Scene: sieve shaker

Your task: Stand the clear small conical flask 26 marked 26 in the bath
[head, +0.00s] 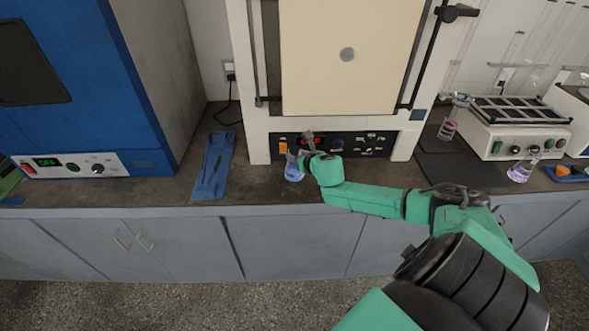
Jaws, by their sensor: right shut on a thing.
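My right gripper (303,153) reaches in from the right and is shut on a small clear conical flask (294,172) with blue-violet liquid. The flask is at the front of the bench, before the cream furnace; I cannot tell whether its base touches the bench. Its marking is too small to read, and the gripper hides part of its neck. A white unit with a dark slatted top (518,112) stands at the right; I cannot tell for sure whether it is the bath. My left gripper is not in view.
A flask with red liquid (447,129) and one with purple liquid (519,172) are at the right. A blue tray (213,166) lies left of the furnace (350,60). A blue oven (70,80) stands far left. A dark mat (455,170) lies right of the furnace.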

